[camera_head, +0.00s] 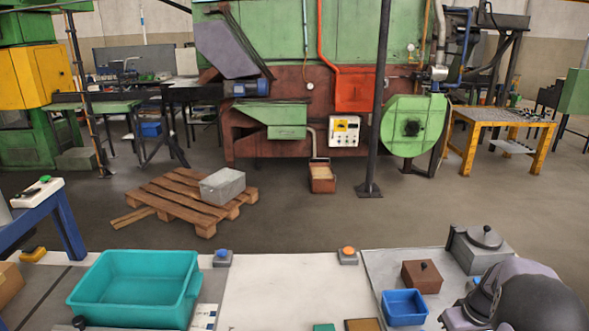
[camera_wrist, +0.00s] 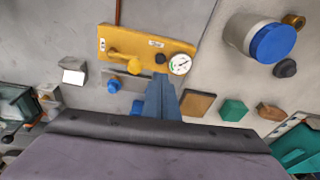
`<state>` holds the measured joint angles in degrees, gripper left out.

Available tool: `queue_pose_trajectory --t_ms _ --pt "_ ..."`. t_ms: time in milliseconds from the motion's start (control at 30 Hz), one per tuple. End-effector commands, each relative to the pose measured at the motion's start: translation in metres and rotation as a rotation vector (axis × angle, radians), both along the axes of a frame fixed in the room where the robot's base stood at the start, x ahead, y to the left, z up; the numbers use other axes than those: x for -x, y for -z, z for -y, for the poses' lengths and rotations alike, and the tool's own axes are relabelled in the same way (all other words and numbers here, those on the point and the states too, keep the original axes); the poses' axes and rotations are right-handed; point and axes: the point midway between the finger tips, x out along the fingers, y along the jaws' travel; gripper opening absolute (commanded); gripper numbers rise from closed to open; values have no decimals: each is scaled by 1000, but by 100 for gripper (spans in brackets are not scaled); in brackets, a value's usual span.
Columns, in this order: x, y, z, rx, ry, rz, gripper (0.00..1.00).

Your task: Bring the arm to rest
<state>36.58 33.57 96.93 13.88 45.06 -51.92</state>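My arm fills the bottom right corner of the head view as a dark, rounded link (camera_head: 535,295) over the right end of the bench. In the wrist view my gripper (camera_wrist: 160,80) shows as a narrow blue wedge at the middle. Its fingers appear together, with no gap and nothing seen between them. Its tip lies in front of the lower edge of a yellow panel (camera_wrist: 140,47) with a knob and a round gauge (camera_wrist: 180,64). I cannot tell how far the tip is from the panel. My gripper's fingers are not clear in the head view.
On the bench are a teal bin (camera_head: 135,285), a blue bin (camera_head: 404,307), a brown lidded box (camera_head: 422,276) and a grey lidded box (camera_head: 480,248). Brown (camera_wrist: 198,103) and green (camera_wrist: 233,110) blocks and a blue-capped cylinder (camera_wrist: 262,38) stand near. The bench's middle is clear.

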Motion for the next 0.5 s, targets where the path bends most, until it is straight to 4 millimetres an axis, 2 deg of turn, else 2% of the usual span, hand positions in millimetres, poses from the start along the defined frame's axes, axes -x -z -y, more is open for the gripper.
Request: queue_pose_trajectory --t_ms 67,133,200,267,300,400,500 --pt "13 10 -4 -28 153 -45 0" --pt "34 25 -15 -59 295 -111 0" --pt "65 42 -31 -86 433 -197 0" --pt "94 49 -46 -95 547 -263 0" --pt "113 49 -58 -93 606 -301 0" --pt "150 42 -95 -71 665 -367 0" --pt "181 30 -134 -31 604 -396 0"
